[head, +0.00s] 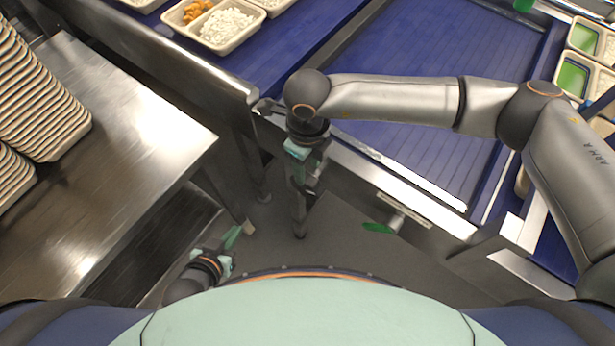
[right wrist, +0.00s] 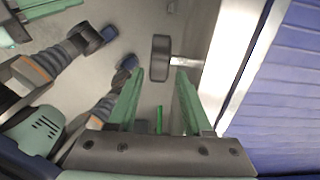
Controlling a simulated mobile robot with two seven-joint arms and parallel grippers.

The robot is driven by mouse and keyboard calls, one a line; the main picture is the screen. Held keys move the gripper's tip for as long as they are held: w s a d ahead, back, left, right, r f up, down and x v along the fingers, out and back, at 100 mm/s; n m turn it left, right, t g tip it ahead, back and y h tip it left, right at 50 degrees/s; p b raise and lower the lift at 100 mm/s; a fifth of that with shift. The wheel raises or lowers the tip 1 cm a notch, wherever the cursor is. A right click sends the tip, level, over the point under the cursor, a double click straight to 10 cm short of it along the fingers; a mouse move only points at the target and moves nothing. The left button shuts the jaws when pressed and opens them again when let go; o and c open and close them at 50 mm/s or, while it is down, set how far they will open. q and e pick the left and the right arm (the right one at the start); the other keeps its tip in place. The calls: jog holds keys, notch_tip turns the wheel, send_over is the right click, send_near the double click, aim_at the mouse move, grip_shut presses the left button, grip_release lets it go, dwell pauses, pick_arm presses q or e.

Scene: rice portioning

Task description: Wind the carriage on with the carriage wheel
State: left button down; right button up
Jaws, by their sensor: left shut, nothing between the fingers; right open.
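Two wheel-like parts stick out from the conveyor's near frame. One is a green wheel (head: 378,228), seen edge-on at the end of a short silver shaft. The other is a small dark knob (head: 265,105) at the frame's left end. In the right wrist view a dark wheel (right wrist: 160,58) on a pale shaft stands just beyond my fingertips, apart from them. I cannot tell which is the carriage wheel. My right gripper (head: 306,178) points down beside the frame, open and empty; its green fingers show in the wrist view (right wrist: 156,85). My left gripper (head: 232,236) is shut and empty, low at the left.
The conveyor's blue belt (head: 415,60) lies behind the frame. A tray (head: 243,40) with rice and orange food sits at the top. A steel table (head: 120,125) with stacked trays (head: 40,95) is at the left. Trays with green contents (head: 573,78) are at the right. Floor is open between.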

aim_at(307, 177)
notch_tip(307, 177, down, 7)
jog(key=shift+r, duration=0.2)
grip_shut()
dwell(0.4)
